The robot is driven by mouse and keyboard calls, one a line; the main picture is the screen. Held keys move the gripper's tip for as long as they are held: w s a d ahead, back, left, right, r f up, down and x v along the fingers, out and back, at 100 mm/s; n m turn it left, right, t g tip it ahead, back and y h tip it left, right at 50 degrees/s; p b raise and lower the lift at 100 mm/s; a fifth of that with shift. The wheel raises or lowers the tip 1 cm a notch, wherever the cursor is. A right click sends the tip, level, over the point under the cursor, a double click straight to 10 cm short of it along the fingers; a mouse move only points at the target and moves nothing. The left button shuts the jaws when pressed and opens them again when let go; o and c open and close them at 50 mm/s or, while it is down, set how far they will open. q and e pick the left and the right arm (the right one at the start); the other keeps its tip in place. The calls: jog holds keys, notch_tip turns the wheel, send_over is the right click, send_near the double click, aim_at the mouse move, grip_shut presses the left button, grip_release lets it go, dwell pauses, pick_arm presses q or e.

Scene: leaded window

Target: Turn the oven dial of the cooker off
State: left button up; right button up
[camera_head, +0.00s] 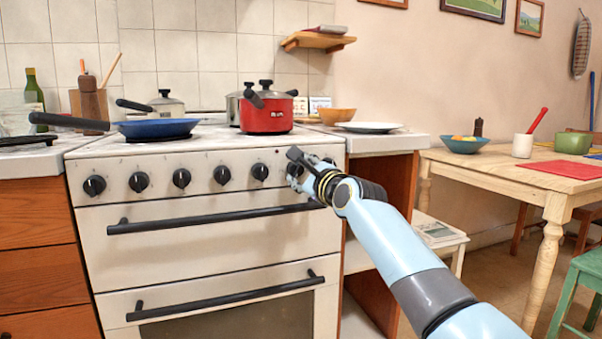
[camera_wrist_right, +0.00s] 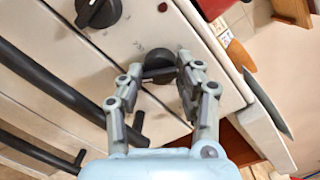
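The white cooker (camera_head: 200,235) has a row of several black dials along its front panel. The rightmost dial is mostly hidden behind my right gripper (camera_head: 302,168) in the head view. In the right wrist view this black dial (camera_wrist_right: 158,64) sits between the two fingertips of the right gripper (camera_wrist_right: 160,70). The fingers are spread, one on each side of the dial; I cannot tell whether they touch it. A neighbouring dial (camera_head: 260,171) stands free to the left, and also shows in the wrist view (camera_wrist_right: 98,12). My left gripper is not in view.
A black oven handle (camera_head: 215,216) runs just below the dials. A red pot (camera_head: 266,113) and a blue pan (camera_head: 158,128) stand on the cooker top. A counter with a white plate (camera_head: 368,127) is to the right, then a wooden table (camera_head: 500,168).

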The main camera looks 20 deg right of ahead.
jog(key=c, duration=0.5)
jog(key=shift+o, duration=0.2)
